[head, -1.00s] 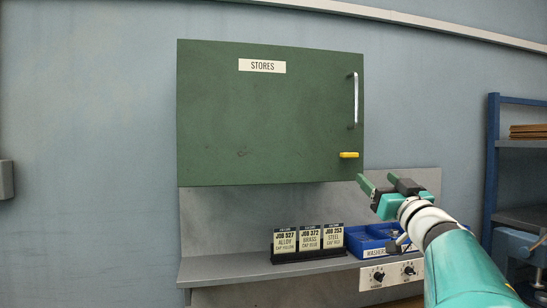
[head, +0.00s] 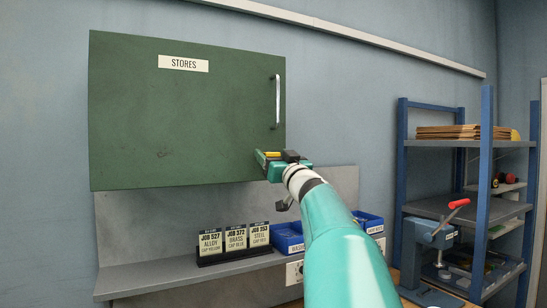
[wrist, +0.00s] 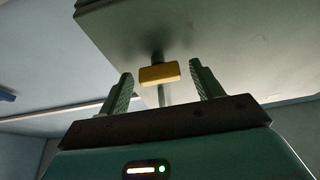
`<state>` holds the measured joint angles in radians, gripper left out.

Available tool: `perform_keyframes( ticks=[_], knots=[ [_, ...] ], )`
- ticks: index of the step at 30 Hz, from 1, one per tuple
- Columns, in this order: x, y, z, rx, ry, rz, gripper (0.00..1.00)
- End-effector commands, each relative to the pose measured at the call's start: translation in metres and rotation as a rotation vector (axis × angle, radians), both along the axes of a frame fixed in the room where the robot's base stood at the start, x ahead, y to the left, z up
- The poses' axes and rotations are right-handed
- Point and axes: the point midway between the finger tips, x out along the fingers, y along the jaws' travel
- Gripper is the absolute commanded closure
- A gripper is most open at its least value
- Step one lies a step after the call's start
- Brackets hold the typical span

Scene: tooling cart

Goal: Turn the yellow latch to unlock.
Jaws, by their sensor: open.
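The yellow latch (head: 273,154) is a small bar at the lower right corner of the green STORES cabinet door (head: 180,110). In the wrist view the yellow latch (wrist: 159,73) lies crosswise between and just beyond the fingertips. My gripper (head: 272,158) is at that corner in the head view and partly hides the latch. In the wrist view my gripper (wrist: 160,82) is open, one finger on each side of the latch, with gaps to both. A metal handle (head: 277,100) stands upright on the door above the latch. The door looks closed.
Below the cabinet is a grey shelf (head: 150,279) with job cards (head: 234,239) and blue bins (head: 288,238). At right stand a blue rack (head: 486,190) with boxes and a vise with a red-tipped handle (head: 440,232). The wall left of the cabinet is clear.

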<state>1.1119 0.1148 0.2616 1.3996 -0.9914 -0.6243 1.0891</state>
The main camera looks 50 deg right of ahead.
Motion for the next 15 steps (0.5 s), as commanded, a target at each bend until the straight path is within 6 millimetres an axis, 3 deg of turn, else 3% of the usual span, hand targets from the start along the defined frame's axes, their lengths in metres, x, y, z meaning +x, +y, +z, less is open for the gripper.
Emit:
perform_keyframes(
  ticks=[3,10,15],
  knots=[
    [-0.0001,0.0004,0.0,0.0,0.0,0.0,0.36],
    [-0.0001,0.0006,0.0,0.0,0.0,0.001,0.79],
    [-0.0001,0.0007,0.0,-0.005,0.001,0.001,0.79]
  ],
)
